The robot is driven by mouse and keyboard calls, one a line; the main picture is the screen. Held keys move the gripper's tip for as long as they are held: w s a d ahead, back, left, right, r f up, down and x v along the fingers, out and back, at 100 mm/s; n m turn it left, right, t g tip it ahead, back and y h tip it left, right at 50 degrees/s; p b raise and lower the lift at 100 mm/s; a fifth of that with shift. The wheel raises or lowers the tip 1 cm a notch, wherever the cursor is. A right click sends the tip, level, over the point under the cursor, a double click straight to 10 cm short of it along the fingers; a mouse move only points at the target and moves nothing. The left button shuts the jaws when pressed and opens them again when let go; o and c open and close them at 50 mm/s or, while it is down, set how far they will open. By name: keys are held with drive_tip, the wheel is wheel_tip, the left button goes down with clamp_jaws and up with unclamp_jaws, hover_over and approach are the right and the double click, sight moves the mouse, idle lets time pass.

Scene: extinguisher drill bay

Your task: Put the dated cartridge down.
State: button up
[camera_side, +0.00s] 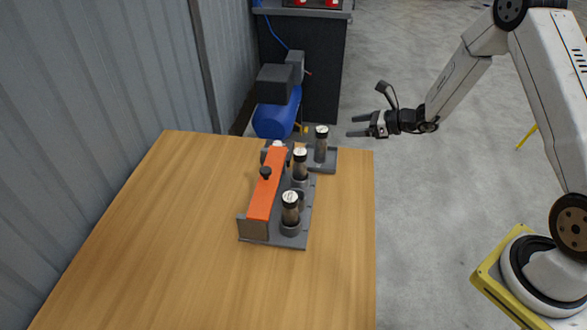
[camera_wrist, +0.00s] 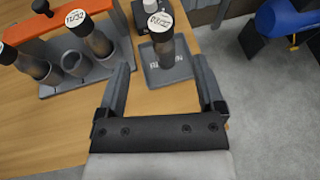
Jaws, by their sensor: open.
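A dark cartridge (camera_side: 320,148) with a white labelled cap stands upright on a small grey tray (camera_side: 329,167) at the table's far right corner. In the wrist view the cartridge (camera_wrist: 165,50) stands on the tray (camera_wrist: 181,70), whose lettering is partly hidden; the cap's marks are too small to read surely. My gripper (camera_side: 350,126) is open and empty, to the right of the cartridge and apart from it. In the wrist view my open fingers (camera_wrist: 161,62) frame the cartridge and tray from a distance.
A grey rack (camera_side: 273,242) with an orange bar (camera_side: 267,185) holds upright cartridges (camera_side: 290,210) left of the tray. An empty socket (camera_wrist: 74,63) shows between two of them. A blue compressor (camera_side: 276,117) stands behind the table. The wooden table's (camera_side: 150,260) left and front are clear.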

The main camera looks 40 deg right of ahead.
drive_tip(key=s+a+r+n+g, duration=0.3)
drive_tip(key=s+a+n+g, duration=0.5)
drive_tip(key=s+a+n, duration=0.25)
drive_tip(key=s+r+n+h, duration=0.2)
drive_tip(key=s+n, duration=0.4)
drive_tip(key=n, duration=0.3)
drive_tip(key=s+d+r+n+h, duration=0.1)
drive_tip(key=s+r+n+h, duration=0.1)
drive_tip(key=s+n+h, duration=0.3)
drive_tip(key=s+n, duration=0.1)
drive_tip(key=n, duration=0.3)
drive_tip(key=shift+d+r+n+g, duration=0.15)
drive_tip(key=shift+r+n+g, duration=0.05)
drive_tip(key=shift+n+g, duration=0.15)
